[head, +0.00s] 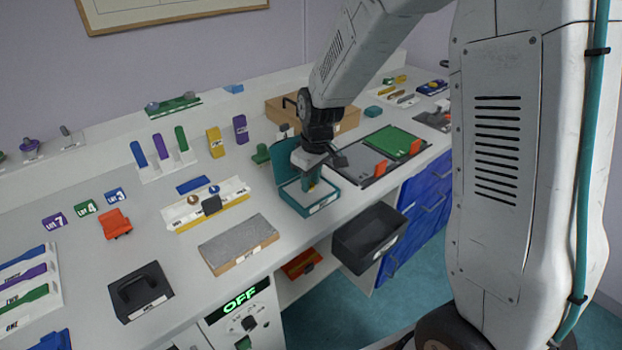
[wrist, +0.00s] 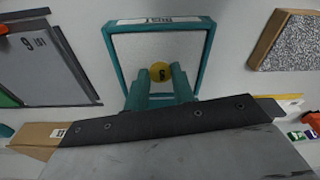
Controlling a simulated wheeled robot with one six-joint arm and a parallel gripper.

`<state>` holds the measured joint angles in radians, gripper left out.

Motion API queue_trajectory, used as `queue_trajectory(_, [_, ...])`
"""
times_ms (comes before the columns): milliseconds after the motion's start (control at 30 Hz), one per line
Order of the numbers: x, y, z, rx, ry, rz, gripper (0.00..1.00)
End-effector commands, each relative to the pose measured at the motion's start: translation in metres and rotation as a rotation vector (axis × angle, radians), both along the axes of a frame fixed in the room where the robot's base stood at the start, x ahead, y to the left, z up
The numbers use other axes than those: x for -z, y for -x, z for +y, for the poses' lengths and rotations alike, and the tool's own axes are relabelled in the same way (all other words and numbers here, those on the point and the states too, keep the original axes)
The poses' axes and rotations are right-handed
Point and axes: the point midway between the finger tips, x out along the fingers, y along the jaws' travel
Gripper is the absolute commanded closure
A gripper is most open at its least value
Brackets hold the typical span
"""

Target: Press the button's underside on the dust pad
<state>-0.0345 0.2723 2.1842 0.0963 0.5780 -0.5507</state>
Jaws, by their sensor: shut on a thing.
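The dust pad is a pale pad in an open teal box (head: 325,204) near the bench's front edge in the head view. It also shows in the wrist view as a white surface (wrist: 135,50) with a teal rim and a label at its far side. My gripper (wrist: 157,82) has teal fingers and is shut on a small round yellow button (wrist: 160,69) with a dark mark on its upper face. In the head view my gripper (head: 308,187) points down into the box. The button's underside is hidden, and I cannot tell whether it touches the pad.
A grey rough block (head: 238,243) lies left of the box. Grey and green plates (head: 400,143) with orange handles lie to the right. The teal lid (head: 287,158) stands open behind. A black bin (head: 369,238) sits below the bench edge, near a panel reading OFF (head: 240,298).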

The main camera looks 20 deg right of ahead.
Motion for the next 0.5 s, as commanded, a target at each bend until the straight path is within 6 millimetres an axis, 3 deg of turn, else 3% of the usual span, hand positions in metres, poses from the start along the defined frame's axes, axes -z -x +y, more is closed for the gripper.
queue_trajectory(167, [0.000, 0.001, 0.000, 0.000, 0.000, 0.004, 0.97])
queue_trajectory(500, [-0.026, 0.000, 0.000, 0.000, 0.000, 0.000, 0.97])
